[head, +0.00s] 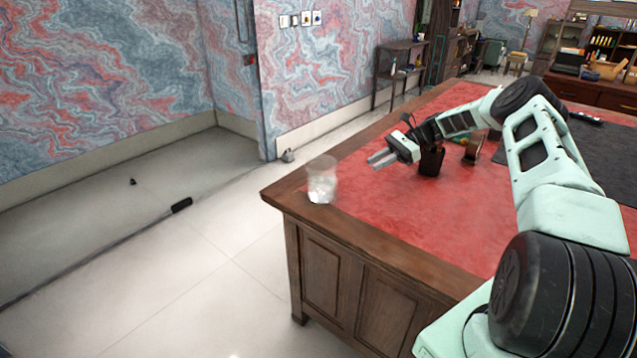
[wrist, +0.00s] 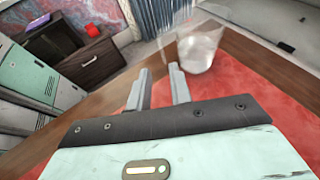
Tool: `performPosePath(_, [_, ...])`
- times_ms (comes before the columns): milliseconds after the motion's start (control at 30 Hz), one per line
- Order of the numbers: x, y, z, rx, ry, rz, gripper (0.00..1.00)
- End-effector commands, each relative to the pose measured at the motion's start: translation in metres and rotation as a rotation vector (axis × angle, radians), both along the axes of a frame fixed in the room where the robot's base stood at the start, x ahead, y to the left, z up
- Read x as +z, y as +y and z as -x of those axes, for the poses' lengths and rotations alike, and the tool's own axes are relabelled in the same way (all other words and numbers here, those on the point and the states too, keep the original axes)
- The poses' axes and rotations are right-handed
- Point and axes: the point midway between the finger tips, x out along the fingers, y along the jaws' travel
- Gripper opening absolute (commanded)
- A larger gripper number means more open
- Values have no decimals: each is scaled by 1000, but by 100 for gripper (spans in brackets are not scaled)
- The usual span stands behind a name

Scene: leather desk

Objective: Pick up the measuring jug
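The measuring jug (head: 321,181) is a clear, see-through vessel with a whitish lower part. In the wrist view the jug (wrist: 198,48) is ahead of my gripper and a little to the right. My gripper (head: 379,159) is above the red desk top, to the right of the jug and apart from it. In the wrist view its two fingers (wrist: 160,88) stand apart with nothing between them.
The red leather desk (head: 400,222) has a wooden edge close to the jug, with floor beyond it. A dark cup (head: 431,162) stands just behind my gripper, with a brownish object (head: 473,148) beside it. A black mat (head: 590,150) lies farther right. The red surface near the jug is clear.

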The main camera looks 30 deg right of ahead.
Motion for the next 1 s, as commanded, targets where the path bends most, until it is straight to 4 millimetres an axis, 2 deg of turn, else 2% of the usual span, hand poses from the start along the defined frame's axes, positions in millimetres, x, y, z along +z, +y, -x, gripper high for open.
performPosePath(33, [-1, 12, -1, 5, 1, -4, 21])
performPosePath(300, [-22, 61, -11, 5, 1, -1, 21])
performPosePath(433, [-30, 77, -14, 3, -1, 1, 21])
performPosePath(667, [-36, 90, -17, 4, -1, 1, 21])
performPosePath(1000, [-54, 133, -25, 4, 0, 1, 21])
